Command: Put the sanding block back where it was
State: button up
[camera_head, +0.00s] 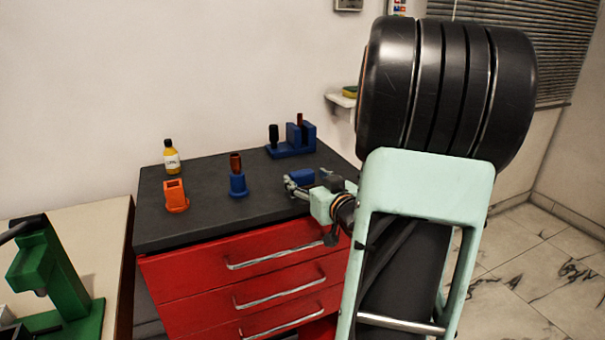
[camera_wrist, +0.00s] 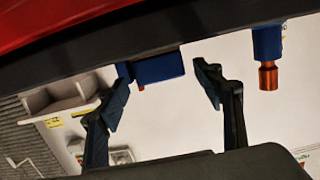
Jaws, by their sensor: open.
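A blue block (camera_head: 301,177) lies near the right side of the dark cabinet top (camera_head: 225,215); it may be the sanding block, but I cannot be sure. My gripper (camera_head: 296,187) is open at the block's near side. In the wrist view, which looks upside down, a blue block (camera_wrist: 158,67) shows between the spread fingers of my gripper (camera_wrist: 163,76). I cannot tell whether the fingers touch it. A small yellow and green pad (camera_head: 350,91) sits on a white wall shelf (camera_head: 340,101), partly hidden by my arm.
On the cabinet top stand a yellow bottle (camera_head: 171,158), an orange holder (camera_head: 176,196), a blue stand with a copper-brown piece (camera_head: 237,184) and a blue rig (camera_head: 309,137) at the back. Red drawers with handles face front. A green machine (camera_head: 50,265) stands at left.

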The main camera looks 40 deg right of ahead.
jog(key=v, duration=0.8)
jog(key=shift+s, duration=0.25)
jog(key=shift+a+r, duration=0.1)
jog(key=shift+r, duration=0.05)
